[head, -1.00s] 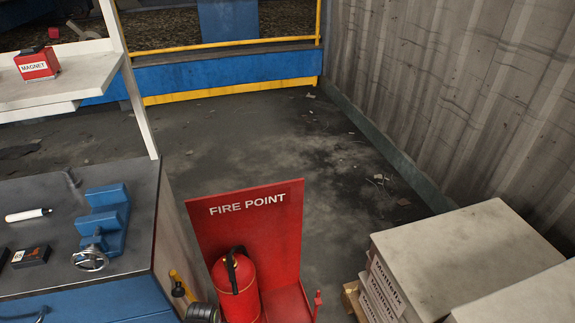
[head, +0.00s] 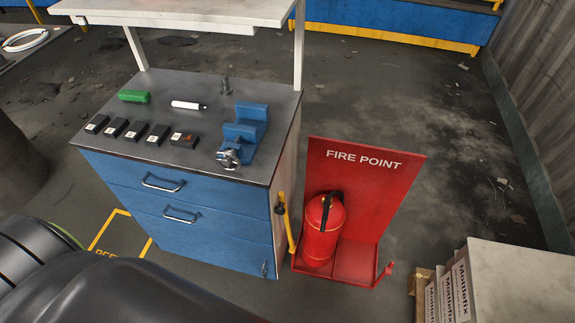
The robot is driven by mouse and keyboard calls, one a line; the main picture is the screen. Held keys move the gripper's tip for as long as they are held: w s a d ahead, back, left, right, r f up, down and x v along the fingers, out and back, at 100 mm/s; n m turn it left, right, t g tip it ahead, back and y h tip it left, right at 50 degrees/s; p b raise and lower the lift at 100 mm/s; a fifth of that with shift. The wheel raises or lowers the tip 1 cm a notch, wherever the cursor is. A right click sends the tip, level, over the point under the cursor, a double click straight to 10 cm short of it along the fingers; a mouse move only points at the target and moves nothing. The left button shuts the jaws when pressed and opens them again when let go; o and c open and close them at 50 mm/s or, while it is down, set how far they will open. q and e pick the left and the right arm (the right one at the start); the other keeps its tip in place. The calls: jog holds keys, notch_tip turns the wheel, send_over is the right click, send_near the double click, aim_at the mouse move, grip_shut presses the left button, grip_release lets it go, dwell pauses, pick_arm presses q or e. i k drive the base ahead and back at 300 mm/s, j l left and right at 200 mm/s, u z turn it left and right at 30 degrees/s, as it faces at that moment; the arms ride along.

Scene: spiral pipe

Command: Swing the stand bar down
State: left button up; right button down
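The red FIRE POINT stand (head: 375,195) stands on the floor right of the blue workbench, with its tall back panel slightly tilted in the picture. A red fire extinguisher (head: 322,230) with a black handle stands upright in it. A short red bar (head: 385,272) shows at the stand's front right corner and seems to stick up; its far end and pivot are too small to tell. Neither of my grippers is in view. A dark rounded arm part, likely mine, fills the lower left, well apart from the stand.
The blue workbench (head: 190,215) carries a blue vise (head: 243,132), a white marker (head: 187,105), a green block (head: 134,96) and several black boxes. A yellow-handled tool (head: 287,225) is at its right side. Pale cartons (head: 510,285) stand at lower right. Floor behind the stand is clear.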

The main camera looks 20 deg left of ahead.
aim_at(282, 210)
jog(key=u, duration=0.75)
